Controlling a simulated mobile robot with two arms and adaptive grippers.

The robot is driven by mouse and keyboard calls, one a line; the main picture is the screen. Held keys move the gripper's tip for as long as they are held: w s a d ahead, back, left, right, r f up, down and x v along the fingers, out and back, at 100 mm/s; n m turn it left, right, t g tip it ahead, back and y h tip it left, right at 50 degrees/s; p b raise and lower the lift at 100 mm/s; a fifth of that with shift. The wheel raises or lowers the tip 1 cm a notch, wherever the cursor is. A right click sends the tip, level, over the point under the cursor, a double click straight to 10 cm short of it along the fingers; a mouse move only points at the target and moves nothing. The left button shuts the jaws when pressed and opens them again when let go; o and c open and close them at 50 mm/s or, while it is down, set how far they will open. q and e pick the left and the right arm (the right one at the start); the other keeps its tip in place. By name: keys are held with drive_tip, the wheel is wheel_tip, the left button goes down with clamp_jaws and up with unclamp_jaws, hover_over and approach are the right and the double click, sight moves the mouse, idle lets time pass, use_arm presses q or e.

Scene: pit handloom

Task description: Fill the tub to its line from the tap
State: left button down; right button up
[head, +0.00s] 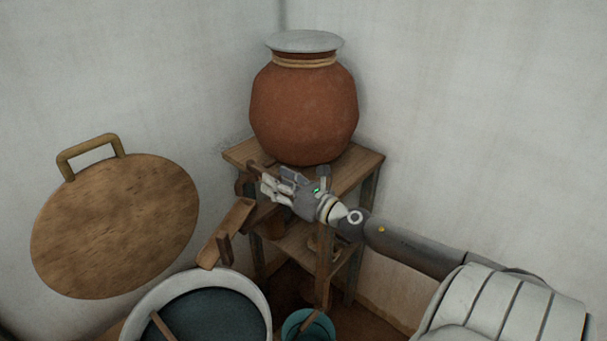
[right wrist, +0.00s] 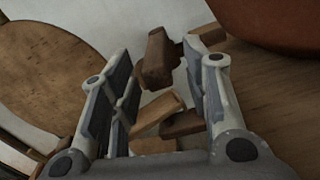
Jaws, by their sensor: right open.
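The tub (head: 255,292) stands at the bottom with a pale rim and a dark blue-green inside; its lower part is cut off, and I cannot make out its line. A reddish clay pot (head: 303,108) sits on a wooden stand. Wooden tap parts and a sloping wooden chute (head: 228,228) are in front of the pot, above the tub's far edge. My right gripper (head: 270,183) is open beside these parts. In the right wrist view, a brown wooden block (right wrist: 157,60) shows between its open fingers (right wrist: 168,75); contact cannot be told. My left gripper is not in view.
A round wooden lid (head: 118,225) with a looped handle is at the left, above the tub. A teal bucket (head: 295,326) stands right of the tub, below the stand (head: 368,160). A stick (head: 162,326) lies across the tub's opening. White walls close in behind.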

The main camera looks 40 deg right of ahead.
drive_tip(key=s, duration=0.9)
drive_tip(key=shift+s+d, duration=0.15)
drive_tip(key=shift+d, duration=0.25)
